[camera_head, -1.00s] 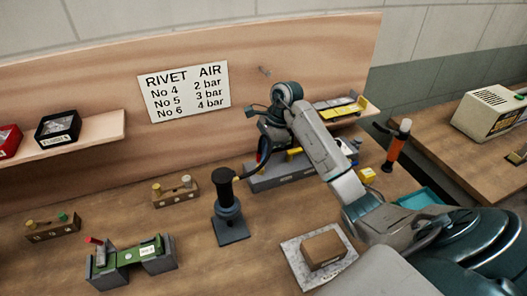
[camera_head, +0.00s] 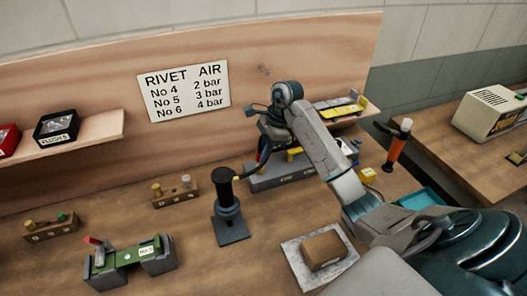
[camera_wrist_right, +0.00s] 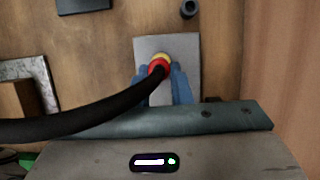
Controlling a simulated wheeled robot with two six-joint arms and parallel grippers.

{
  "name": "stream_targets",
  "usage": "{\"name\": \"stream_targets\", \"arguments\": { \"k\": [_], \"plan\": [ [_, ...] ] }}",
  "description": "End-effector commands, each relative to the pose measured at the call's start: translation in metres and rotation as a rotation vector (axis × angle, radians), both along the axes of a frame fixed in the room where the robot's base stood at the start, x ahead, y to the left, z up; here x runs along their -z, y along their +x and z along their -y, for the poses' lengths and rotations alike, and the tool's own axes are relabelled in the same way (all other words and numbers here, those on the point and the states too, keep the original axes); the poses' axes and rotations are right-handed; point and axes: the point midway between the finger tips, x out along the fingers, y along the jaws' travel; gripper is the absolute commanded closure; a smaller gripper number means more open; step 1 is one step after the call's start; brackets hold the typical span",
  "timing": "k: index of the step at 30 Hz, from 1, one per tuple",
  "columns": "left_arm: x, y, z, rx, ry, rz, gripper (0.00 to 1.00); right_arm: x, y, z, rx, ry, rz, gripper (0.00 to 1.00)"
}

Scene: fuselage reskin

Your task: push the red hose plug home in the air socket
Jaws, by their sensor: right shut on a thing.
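My right gripper (camera_wrist_right: 162,84) has blue fingers on either side of the red hose plug (camera_wrist_right: 158,70) in the wrist view and is shut on it. A black hose (camera_wrist_right: 85,118) runs from the plug to the left. A yellow ring (camera_wrist_right: 161,57) shows at the plug's far side, in front of a grey plate (camera_wrist_right: 185,48). I cannot tell whether the ring belongs to the plug or the air socket, or how deep the plug sits. In the head view, my right gripper (camera_head: 264,146) is by the back board, its tips mostly hidden. My left gripper is not in view.
A black-topped post (camera_head: 228,205) stands left of my right gripper. A grey rack (camera_head: 275,180) lies beneath my right arm. A brown block (camera_head: 323,248) on a plate lies in front. A green fixture (camera_head: 135,255) stands at the front left. Bare bench separates them.

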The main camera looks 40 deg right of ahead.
Motion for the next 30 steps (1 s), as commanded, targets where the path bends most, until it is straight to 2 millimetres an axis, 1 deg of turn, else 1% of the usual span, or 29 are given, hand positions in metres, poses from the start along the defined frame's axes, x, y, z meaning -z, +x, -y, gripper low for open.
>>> {"name": "stream_targets", "arguments": {
  "k": [10,30],
  "plan": [
    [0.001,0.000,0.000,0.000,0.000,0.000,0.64,0.001,0.000,0.000,0.000,0.000,0.000,1.00],
    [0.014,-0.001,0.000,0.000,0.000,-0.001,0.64,0.015,0.000,0.000,0.000,0.000,0.000,1.00]
  ]
}}
